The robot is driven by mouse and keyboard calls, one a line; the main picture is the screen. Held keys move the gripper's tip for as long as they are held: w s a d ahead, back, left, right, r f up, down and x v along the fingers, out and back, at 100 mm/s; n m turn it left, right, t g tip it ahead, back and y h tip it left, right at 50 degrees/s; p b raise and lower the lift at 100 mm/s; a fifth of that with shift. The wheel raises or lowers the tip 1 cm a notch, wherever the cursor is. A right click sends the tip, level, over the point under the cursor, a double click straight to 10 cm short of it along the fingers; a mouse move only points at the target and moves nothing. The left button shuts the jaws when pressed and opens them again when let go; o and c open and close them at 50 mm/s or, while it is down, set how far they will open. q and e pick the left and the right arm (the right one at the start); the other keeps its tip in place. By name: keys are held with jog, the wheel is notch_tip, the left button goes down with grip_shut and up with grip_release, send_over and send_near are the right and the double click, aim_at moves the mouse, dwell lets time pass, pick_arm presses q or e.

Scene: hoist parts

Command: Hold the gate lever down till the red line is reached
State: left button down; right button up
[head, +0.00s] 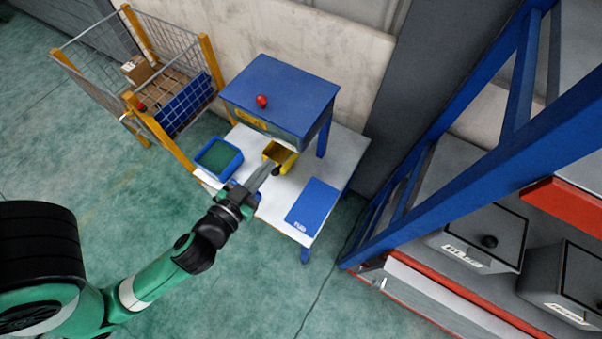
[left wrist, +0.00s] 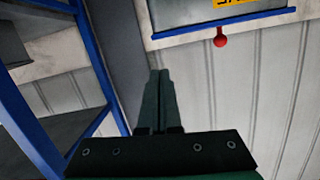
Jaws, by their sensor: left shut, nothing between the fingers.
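A blue hopper box (head: 280,88) on legs stands on a white table. The red ball (head: 262,101), which looks like the lever's knob, shows at the box's upper front, above a yellow label. In the left wrist view the red ball (left wrist: 220,40) sits on a short stalk by a blue edge, apart from my fingers. My left gripper (head: 268,167) is shut and empty, lower than the ball, at the near side of a yellow tub (head: 284,155) under the box. I cannot tell if it touches the tub. My shut fingers (left wrist: 158,75) fill the wrist view's middle. No red line shows; my right gripper is out of view.
A blue bin with a green inside (head: 218,157) is at the table's left. A blue panel (head: 313,205) lies at the front right of the white table (head: 271,208). A mesh cage (head: 180,60) stands at left, a blue rack (head: 450,150) at right.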

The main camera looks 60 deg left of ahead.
pick_arm(q)
jog(key=s+f+g+b, duration=0.1)
jog(key=s+f+b, duration=0.1)
jog(key=s+f, duration=0.2)
notch_tip(320, 180, down, 4)
jog(key=shift+s+a+r, duration=0.15)
jog(key=shift+s+r, duration=0.1)
jog(key=shift+s, duration=0.1)
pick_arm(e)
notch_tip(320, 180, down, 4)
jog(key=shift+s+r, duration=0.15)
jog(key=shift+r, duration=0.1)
pick_arm(q)
jog(key=w+a+f+p, duration=0.1)
jog(key=w+a+f, duration=0.4)
jog(key=w+f, duration=0.2)
jog(key=shift+w+a, duration=0.2)
jog(key=shift+w, duration=0.05)
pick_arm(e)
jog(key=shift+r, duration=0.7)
pick_arm(q)
jog(key=shift+f, duration=0.15)
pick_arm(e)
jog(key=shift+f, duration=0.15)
